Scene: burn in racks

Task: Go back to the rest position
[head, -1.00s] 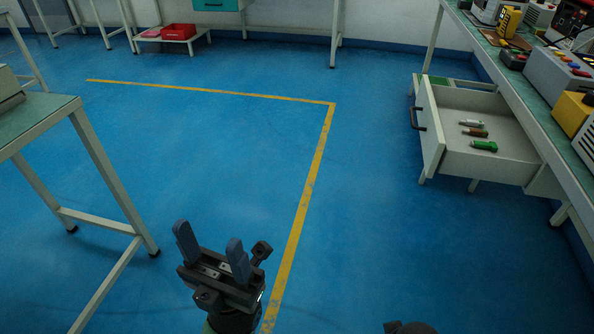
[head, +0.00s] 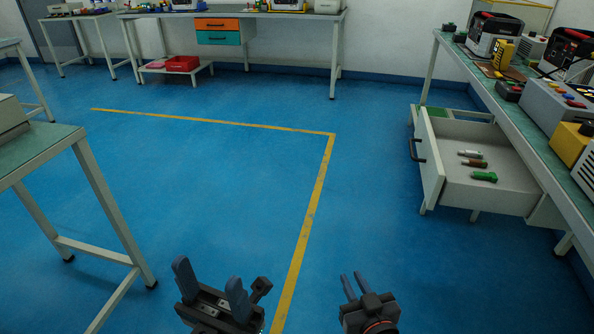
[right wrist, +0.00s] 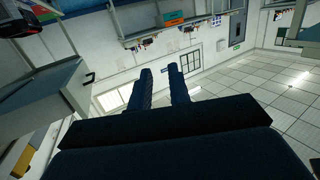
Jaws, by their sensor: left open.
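My left gripper (head: 208,274) is at the bottom of the head view, left of the yellow floor line. Its two blue-grey fingers stand wide apart with nothing between them. My right gripper (head: 352,277) is at the bottom, right of the line, with its fingers pointing up and away. In the right wrist view its fingers (right wrist: 160,72) show a narrow empty gap. Both grippers are over bare blue floor, away from the furniture.
An open drawer (head: 433,178) on the right holds a green tool (head: 483,177) and two smaller ones. A workbench (head: 530,125) with devices stands above it. A table (head: 40,148) stands at left. Far benches (head: 300,14) line the wall. The middle floor (head: 210,180) is clear.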

